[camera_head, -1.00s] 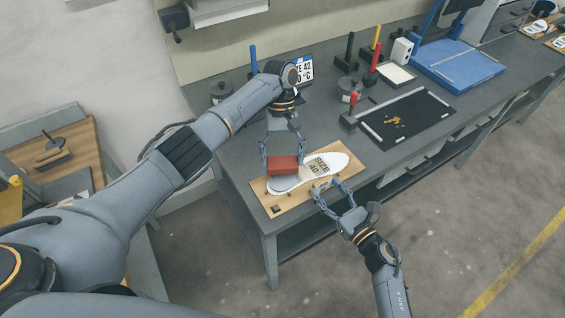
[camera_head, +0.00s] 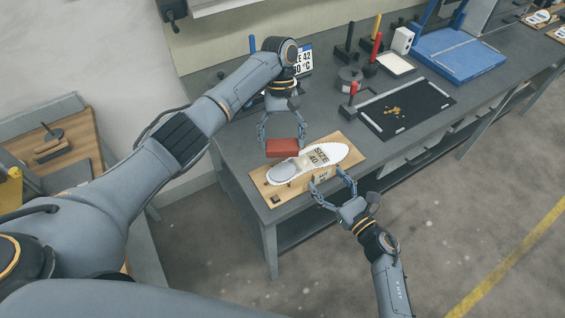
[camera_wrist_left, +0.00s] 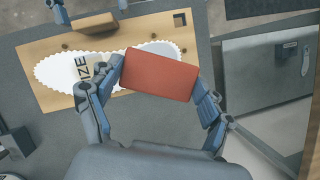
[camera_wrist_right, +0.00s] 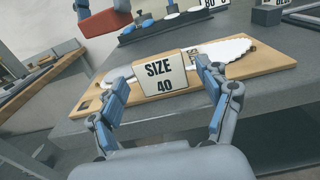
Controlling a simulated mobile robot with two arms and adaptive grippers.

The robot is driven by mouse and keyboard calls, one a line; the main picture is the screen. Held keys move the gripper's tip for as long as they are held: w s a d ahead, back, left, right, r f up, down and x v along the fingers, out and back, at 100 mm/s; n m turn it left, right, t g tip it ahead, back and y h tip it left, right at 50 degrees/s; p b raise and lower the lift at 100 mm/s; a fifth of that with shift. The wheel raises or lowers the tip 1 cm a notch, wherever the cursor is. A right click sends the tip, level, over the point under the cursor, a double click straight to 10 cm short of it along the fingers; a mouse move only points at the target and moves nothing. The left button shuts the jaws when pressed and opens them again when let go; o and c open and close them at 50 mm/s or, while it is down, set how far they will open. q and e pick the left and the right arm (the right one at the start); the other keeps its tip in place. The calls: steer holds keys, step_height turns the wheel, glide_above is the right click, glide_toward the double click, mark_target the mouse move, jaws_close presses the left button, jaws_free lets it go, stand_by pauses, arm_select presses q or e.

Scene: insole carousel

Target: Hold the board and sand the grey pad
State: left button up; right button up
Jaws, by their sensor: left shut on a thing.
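The wooden board (camera_head: 266,193) lies at the bench's near corner. A white insole (camera_head: 330,152) marked SIZE 40 lies on it, with the grey pad (camera_head: 284,172) at its left end. My right gripper (camera_head: 329,180) is open at the board's front edge. Its fingers stand either side of an upright SIZE 40 plate (camera_wrist_right: 160,75), apparently without gripping it.
A black mat (camera_head: 405,108) with yellowish bits lies right of the board. A red-handled tool (camera_head: 353,90) stands behind. A blue machine (camera_head: 458,58) is at the far right. Floor is free in front of the bench.

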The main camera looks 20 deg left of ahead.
steer(key=shift+s+d, duration=0.1)
steer(key=v, duration=1.1)
steer(key=shift+s+d, duration=0.25)
steer(key=shift+d, duration=0.05)
